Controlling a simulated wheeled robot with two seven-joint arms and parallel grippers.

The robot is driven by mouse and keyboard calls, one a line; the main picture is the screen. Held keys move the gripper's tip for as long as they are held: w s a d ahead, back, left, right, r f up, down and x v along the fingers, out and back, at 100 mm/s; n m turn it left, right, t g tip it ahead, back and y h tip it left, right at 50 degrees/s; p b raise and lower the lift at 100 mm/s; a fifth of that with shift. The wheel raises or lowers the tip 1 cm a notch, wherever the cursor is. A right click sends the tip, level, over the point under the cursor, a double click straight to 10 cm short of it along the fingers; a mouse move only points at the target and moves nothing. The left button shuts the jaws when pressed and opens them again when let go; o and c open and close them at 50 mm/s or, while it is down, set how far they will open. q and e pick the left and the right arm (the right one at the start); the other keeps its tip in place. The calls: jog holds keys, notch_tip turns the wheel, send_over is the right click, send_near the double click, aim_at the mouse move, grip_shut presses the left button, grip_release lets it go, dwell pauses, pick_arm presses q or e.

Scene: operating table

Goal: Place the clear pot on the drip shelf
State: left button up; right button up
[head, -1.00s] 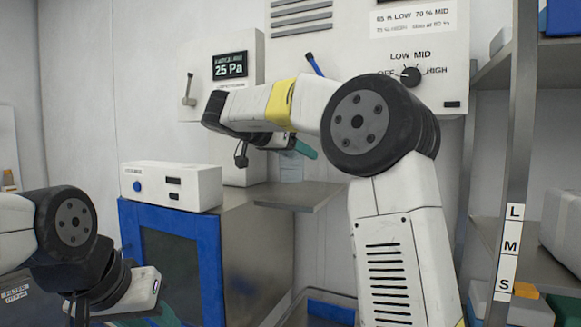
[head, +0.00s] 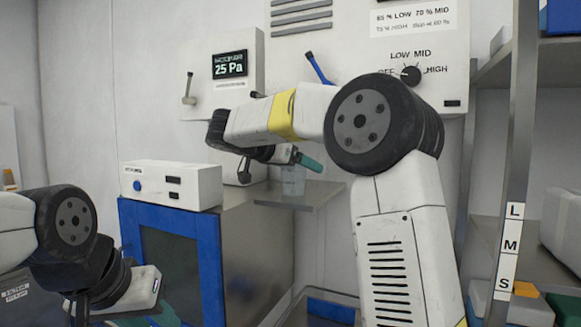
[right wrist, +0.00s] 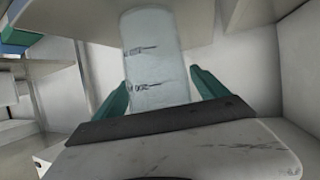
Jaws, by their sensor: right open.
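The clear pot (head: 293,181) is a translucent cylinder at the metal drip shelf (head: 318,194), which juts from the wall beside the steel cabinet. It appears upright on the shelf, though its base contact is hard to make out. In the right wrist view the pot (right wrist: 157,65) shows dark printed marks and lies between the two teal fingers of my right gripper (right wrist: 163,90). The fingers are open, one on each side of the pot. In the head view my right gripper (head: 305,161) is at the pot's upper part. My left gripper (head: 150,316) is partly cut off at the lower left.
A white instrument box (head: 172,184) stands on the blue-framed cabinet (head: 210,262) left of the shelf. A wall panel with a dial (head: 411,75) is behind my right arm. A storage rack with an L M S label (head: 508,247) stands at the right.

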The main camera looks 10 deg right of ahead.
jog(key=shift+a+r, duration=0.15)
jog(key=shift+r, duration=0.05)
jog(key=v, duration=1.1)
jog(key=shift+s+a+r, duration=0.15)
jog(key=shift+s+a, duration=0.1)
dwell(0.6)
